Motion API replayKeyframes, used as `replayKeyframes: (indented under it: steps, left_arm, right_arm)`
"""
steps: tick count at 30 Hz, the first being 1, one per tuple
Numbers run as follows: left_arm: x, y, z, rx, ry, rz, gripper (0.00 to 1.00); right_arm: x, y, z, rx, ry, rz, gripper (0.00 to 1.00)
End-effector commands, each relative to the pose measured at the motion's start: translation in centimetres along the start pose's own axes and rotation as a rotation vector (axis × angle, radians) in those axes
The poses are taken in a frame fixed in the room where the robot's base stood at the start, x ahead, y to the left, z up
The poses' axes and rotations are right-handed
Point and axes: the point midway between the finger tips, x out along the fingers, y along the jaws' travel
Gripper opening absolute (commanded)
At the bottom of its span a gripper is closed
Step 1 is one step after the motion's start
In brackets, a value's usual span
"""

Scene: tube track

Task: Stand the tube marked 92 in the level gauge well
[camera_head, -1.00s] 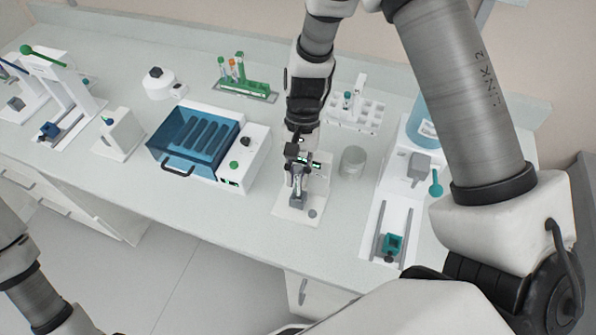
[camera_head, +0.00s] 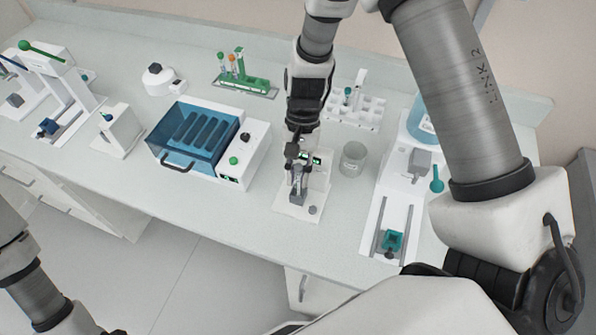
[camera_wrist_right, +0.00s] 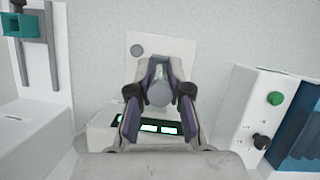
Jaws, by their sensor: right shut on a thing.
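My right gripper (camera_head: 298,180) is shut on a tube with a round grey top, at the white gauge block. In the right wrist view the tube's grey top (camera_wrist_right: 160,92) sits between the two fingers. No marking on the tube can be read. The level gauge (camera_head: 286,207) is a white base with a lit green display (camera_wrist_right: 158,128) and a grey knob (camera_head: 314,210). The gripper hides its well, so I cannot tell whether the tube is in it or above it. My left gripper is out of view; only part of that arm shows at lower left.
A glass beaker (camera_head: 353,159) stands right of the gauge. A blue-lidded machine (camera_head: 256,148) is to the left. A green rack (camera_head: 262,88) and a white rack (camera_head: 370,112) with tubes stand behind. A white device with a teal slider (camera_head: 393,241) is at right.

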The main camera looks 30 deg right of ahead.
Motion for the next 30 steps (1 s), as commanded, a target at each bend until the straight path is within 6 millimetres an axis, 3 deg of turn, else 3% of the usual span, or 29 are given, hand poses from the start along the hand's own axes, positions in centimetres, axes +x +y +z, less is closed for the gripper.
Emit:
replayKeyframes:
  steps: [19,20,22,30]
  left_arm:
    - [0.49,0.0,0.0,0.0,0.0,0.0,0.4]
    - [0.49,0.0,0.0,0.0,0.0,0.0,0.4]
    - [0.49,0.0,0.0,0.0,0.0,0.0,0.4]
    - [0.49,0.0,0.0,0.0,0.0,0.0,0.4]
  right_arm:
    - [1.11,-0.02,-0.5,0.0,0.0,0.0,0.0]
    - [1.11,-0.02,-0.49,0.0,0.0,0.0,0.21]
    - [1.11,-0.01,-0.49,0.0,0.0,0.0,0.46]
    - [1.1,-0.01,-0.49,0.0,0.0,0.0,0.47]
